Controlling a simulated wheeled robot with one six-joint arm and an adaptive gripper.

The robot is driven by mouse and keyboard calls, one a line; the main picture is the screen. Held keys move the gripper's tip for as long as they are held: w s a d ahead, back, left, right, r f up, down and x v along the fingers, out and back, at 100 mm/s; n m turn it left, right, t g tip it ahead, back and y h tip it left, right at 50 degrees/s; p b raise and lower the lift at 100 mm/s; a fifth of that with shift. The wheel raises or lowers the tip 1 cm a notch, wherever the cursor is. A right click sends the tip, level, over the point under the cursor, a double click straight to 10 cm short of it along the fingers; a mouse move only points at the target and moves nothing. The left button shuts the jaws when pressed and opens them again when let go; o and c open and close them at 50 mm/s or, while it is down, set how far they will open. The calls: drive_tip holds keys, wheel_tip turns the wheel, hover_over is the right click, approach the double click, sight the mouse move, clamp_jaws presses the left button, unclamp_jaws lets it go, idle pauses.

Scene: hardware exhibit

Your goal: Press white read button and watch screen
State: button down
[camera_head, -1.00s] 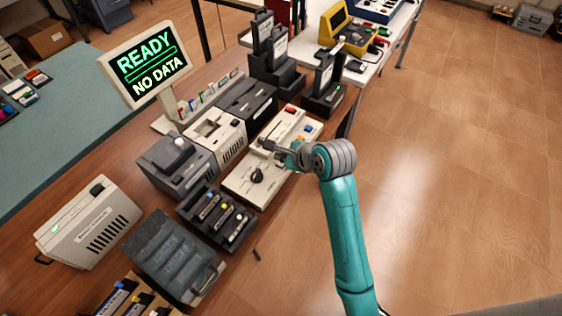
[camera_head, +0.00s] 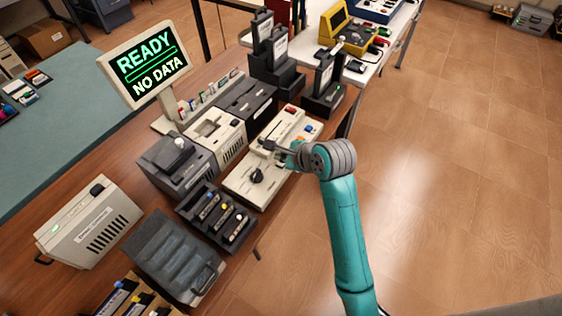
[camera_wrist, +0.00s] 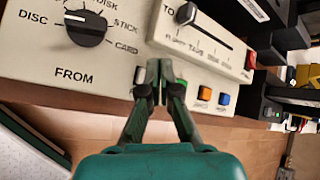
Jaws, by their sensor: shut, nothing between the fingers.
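The screen (camera_head: 150,66) on a stand at the back left of the bench reads "READY" and "NO DATA" in bright letters. The cream control panel (camera_head: 238,186) lies below my arm. In the wrist view the panel has a black dial (camera_wrist: 86,28) marked FROM, and a slider (camera_wrist: 188,14) marked TO.
A black tray of cartridges (camera_head: 216,216) and a grey device (camera_head: 178,165) stand nearby. The floor right of the bench is clear.

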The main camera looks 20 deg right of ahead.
sight(282, 164)
drive_tip(key=shift+f, duration=0.1)
drive_tip(key=shift+f, duration=0.3)
drive_tip(key=shift+f, duration=0.4)
idle(0.8)
drive_tip(key=shift+r, duration=0.85)
drive_tip(key=shift+r, duration=2.5)
